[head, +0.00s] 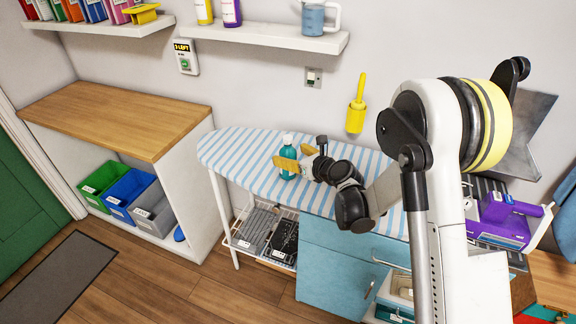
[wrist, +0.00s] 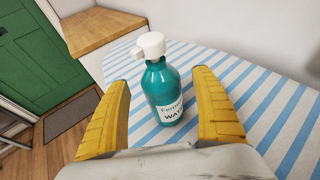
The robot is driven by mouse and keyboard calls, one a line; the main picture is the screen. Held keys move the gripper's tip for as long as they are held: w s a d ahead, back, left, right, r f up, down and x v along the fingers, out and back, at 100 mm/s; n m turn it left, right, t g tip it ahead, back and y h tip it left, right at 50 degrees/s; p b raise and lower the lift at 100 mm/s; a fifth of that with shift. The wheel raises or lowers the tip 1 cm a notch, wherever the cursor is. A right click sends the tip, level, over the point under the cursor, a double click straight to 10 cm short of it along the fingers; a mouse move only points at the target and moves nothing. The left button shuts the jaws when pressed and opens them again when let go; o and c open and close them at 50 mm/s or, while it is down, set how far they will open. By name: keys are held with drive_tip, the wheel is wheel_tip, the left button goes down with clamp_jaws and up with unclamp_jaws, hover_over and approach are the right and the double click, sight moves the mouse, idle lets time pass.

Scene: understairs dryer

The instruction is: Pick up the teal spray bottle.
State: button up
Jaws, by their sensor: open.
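The teal spray bottle (wrist: 163,88) stands upright on the blue-and-white striped ironing board (wrist: 230,85). It has a white spray head and a white label, partly readable as "WAT". In the head view the bottle (head: 288,160) stands near the left part of the board, partly covered by my gripper's yellow fingers. My gripper (wrist: 165,110) is open, with one yellow finger on each side of the bottle in the wrist view. Gaps show between the bottle and both fingers. It also shows in the head view (head: 292,160).
A wooden-topped cabinet (head: 120,108) with green, blue and grey bins stands to the left. A wall shelf (head: 250,33) with bottles and a jug is above. A yellow holder (head: 356,117) hangs on the wall.

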drive_tip(key=shift+x, duration=1.05)
drive_tip(key=c, duration=1.5)
